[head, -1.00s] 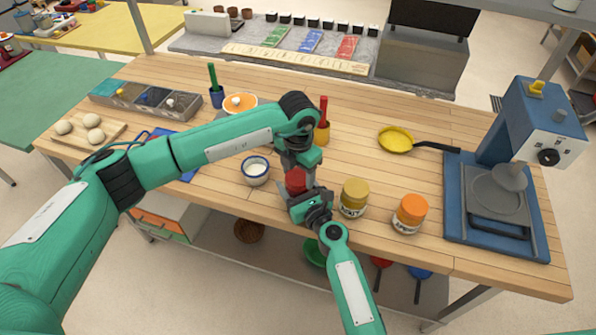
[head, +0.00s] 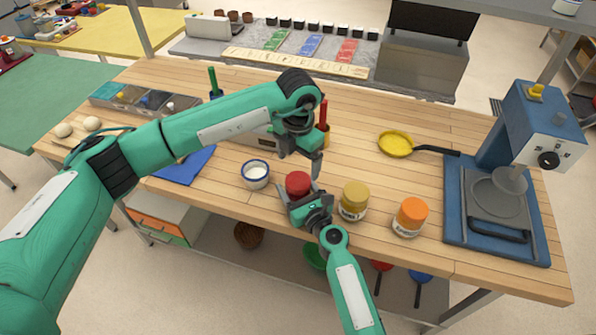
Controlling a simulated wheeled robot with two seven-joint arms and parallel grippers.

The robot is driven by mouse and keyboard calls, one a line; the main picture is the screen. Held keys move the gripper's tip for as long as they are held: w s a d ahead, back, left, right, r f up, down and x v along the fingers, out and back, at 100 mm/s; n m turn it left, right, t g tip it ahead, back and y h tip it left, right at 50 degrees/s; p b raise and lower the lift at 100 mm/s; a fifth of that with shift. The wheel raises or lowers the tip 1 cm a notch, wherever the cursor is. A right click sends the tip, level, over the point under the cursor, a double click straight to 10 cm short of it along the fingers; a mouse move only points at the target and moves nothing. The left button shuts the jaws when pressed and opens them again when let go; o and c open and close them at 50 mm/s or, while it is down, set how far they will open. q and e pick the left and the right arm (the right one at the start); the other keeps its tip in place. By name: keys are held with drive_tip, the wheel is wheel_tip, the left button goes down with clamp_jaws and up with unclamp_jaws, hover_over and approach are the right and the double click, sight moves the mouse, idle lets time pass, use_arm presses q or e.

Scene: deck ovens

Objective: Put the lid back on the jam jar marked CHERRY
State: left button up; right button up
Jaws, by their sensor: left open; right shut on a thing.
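A red lid (head: 298,183) sits at the near middle of the worktop, on top of a jar whose body is mostly hidden by my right gripper. I cannot read any label on that jar, or tell whether the lid is fully seated. My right gripper (head: 299,203) is shut on this jar from the front. My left gripper (head: 302,165) is open and empty, just above and behind the red lid and apart from it. A jar with a mustard-yellow lid (head: 354,194) and a jar with an orange lid (head: 411,211) stand to the right.
A white bowl with a blue rim (head: 256,174) stands left of the red lid. A yellow pan (head: 396,143) and a blue press machine (head: 500,195) are at the right. A blue mat (head: 187,167) lies left. Bare wood lies between the pan and the jars.

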use_arm(q)
wheel_tip(320, 180, up, 6)
idle(0.4)
use_arm(e)
drive_tip(key=o, duration=2)
drive_tip(key=shift+c, duration=0.2)
use_arm(q)
drive_tip(key=shift+f+b, duration=0.95)
use_arm(e)
drive_tip(key=v, duration=1.4)
drive_tip(key=shift+w, duration=0.15)
